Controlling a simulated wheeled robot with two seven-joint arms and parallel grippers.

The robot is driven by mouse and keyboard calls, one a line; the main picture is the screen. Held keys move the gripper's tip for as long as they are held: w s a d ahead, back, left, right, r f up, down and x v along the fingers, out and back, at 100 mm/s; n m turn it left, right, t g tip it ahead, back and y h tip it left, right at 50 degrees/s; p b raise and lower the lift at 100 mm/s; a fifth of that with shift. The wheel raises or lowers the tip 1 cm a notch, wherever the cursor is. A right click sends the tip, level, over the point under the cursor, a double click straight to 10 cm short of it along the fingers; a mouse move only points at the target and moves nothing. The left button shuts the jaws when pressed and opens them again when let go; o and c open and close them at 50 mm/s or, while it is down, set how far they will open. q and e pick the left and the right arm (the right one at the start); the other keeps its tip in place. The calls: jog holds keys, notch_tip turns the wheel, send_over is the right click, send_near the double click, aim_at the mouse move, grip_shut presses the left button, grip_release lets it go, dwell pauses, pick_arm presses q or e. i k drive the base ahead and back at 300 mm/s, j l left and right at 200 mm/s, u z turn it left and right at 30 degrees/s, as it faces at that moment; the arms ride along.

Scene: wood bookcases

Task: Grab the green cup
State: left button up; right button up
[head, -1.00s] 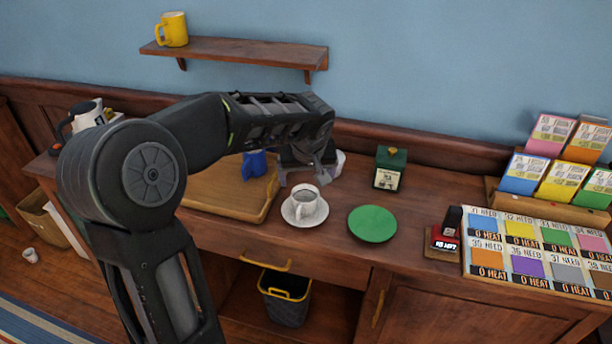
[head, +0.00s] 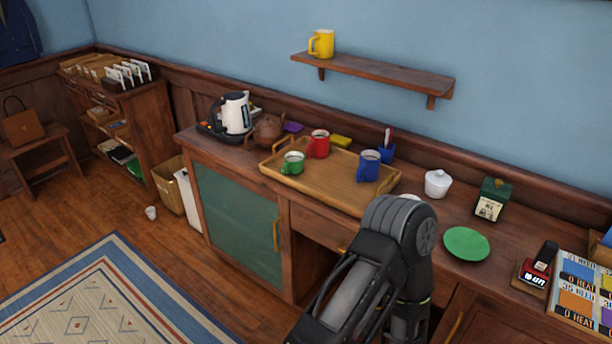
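The green cup (head: 292,163) stands upright on the left part of the wooden tray (head: 330,201) on the counter. A red cup (head: 318,144) stands behind it to the right, and a blue cup (head: 368,166) stands further right on the tray. One of my arms, folded, rises from the bottom of the head view just right of and in front of the tray. Its gripper cannot be made out, and no other gripper shows. Nothing touches the green cup, and its front is unobstructed.
A white lidded bowl (head: 437,183), a green plate (head: 466,243) and a green box (head: 492,200) are to the right. A shelf (head: 375,75) with a yellow mug (head: 322,44) hangs above.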

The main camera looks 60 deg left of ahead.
aim_at(292, 166)
jog(key=u, duration=2.1)
jog(key=i+l, duration=0.3)
jog(key=i, duration=0.15)
